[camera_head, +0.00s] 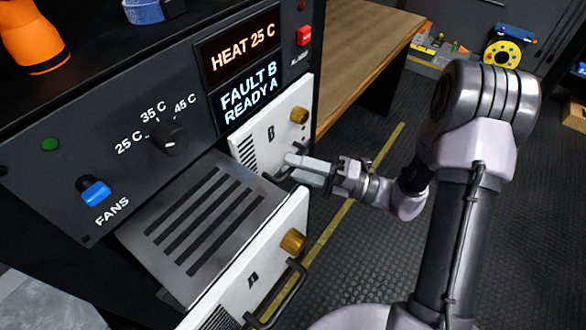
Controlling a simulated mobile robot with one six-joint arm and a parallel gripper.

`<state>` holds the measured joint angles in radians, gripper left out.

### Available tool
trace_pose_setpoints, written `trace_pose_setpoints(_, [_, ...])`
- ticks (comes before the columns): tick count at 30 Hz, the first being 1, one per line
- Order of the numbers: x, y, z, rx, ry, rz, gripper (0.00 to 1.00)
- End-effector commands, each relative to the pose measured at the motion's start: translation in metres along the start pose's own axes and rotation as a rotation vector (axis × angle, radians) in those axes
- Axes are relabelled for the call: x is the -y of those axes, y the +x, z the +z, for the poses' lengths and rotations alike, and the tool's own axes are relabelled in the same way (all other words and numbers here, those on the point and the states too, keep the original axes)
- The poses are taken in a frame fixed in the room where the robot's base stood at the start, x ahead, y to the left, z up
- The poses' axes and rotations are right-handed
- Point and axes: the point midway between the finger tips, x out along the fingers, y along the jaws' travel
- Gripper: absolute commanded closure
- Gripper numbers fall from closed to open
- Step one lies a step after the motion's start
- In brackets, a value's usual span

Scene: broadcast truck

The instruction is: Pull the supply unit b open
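Supply unit b (284,128) shows a white front with the letter B, side vents and a brass knob (299,115). Its front sits under the display, close to the rack face. Its dark handle (277,175) is low on the front and partly hidden by my gripper. My gripper (293,168) reaches in from the right, its pale fingertips at that handle. I cannot tell whether the fingers are closed around the handle.
Supply unit A (255,265) is pulled out, its slotted top (205,215) exposed beside unit b. The display (250,95) reads HEAT 25 C, FAULT B, READY A. A temperature dial (168,138) and blue fans switch (96,192) are left.

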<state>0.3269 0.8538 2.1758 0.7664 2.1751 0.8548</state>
Motion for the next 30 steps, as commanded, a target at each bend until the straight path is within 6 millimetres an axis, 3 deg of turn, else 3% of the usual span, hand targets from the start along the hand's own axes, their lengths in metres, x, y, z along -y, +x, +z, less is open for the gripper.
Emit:
trace_pose_setpoints(10, [-0.0004, 0.0072, -0.0003, 0.0, 0.0, 0.0, 0.67])
trace_pose_setpoints(15, [-0.0003, 0.007, -0.0003, 0.0, -0.001, 0.0, 0.98])
trace_pose_setpoints(16, [-0.0003, 0.007, -0.0002, 0.0, -0.001, 0.0, 1.0])
trace_pose_setpoints(30, [-0.0002, 0.0068, -0.0002, 0.0, -0.001, 0.0, 1.0])
